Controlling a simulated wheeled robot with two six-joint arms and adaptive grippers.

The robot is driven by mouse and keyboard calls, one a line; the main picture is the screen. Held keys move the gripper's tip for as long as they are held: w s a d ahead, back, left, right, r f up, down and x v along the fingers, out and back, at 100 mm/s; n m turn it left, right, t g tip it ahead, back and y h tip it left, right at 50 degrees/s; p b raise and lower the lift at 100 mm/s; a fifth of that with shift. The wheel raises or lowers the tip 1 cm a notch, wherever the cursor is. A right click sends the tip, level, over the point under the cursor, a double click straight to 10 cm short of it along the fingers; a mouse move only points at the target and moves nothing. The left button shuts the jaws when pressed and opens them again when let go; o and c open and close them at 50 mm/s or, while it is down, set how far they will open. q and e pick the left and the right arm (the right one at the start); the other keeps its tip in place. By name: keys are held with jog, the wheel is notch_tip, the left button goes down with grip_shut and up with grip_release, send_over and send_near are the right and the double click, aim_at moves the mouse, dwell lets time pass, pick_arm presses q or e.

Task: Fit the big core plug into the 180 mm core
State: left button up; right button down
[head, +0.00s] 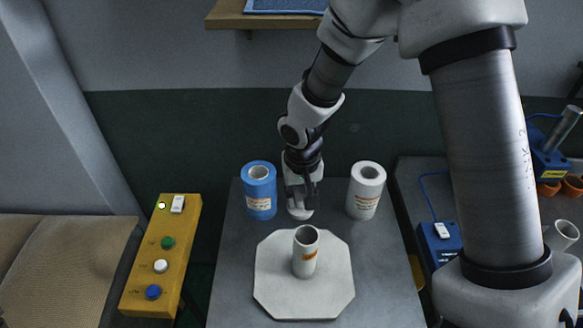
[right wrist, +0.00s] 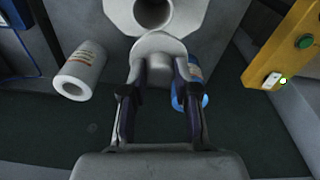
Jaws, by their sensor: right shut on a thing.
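The big core plug, a pale round piece, is between the fingers of my right gripper (head: 301,192). It shows in the right wrist view (right wrist: 157,44), its wide end away from the palm. The gripper is shut on it. In the head view the plug (head: 300,213) is just behind the 180 mm core (head: 305,262), apart from it. The core is an upright grey tube with an orange label and an open top, on an octagonal pale plate (head: 275,295). In the right wrist view the core's open mouth (right wrist: 153,10) lies beyond the plug. My left gripper is not seen.
A blue roll (head: 260,200) stands left of the gripper and a white roll (head: 365,200) right of it, both close by. A yellow button box (head: 150,275) is at the left. A blue device (head: 440,245) is on the right-hand bench. A shelf (head: 260,20) hangs above.

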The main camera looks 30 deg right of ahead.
aim_at(307, 216)
jog(key=s, duration=0.1)
jog(key=s+f+b, duration=0.1)
jog(key=s+b, duration=0.1)
jog(key=shift+s+a+f, duration=0.1)
jog(key=shift+s+f, duration=0.05)
jog(key=shift+f, duration=0.15)
jog(key=f+b, duration=0.1)
jog(key=w+f+b, duration=0.1)
jog(key=f, duration=0.1)
jog(key=w+f+b, duration=0.1)
jog(key=shift+f, duration=0.3)
jog(key=shift+s+b, duration=0.15)
jog(key=shift+b, duration=0.2)
jog(key=shift+s+r, duration=0.15)
jog(key=shift+s, duration=0.35)
jog(key=shift+w, duration=0.3)
jog(key=shift+s, duration=0.2)
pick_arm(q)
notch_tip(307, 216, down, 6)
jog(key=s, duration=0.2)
pick_arm(e)
jog(key=shift+s, duration=0.15)
jog(key=shift+s+r, duration=0.1)
jog(key=shift+r, duration=0.05)
jog(key=shift+s+r, duration=0.2)
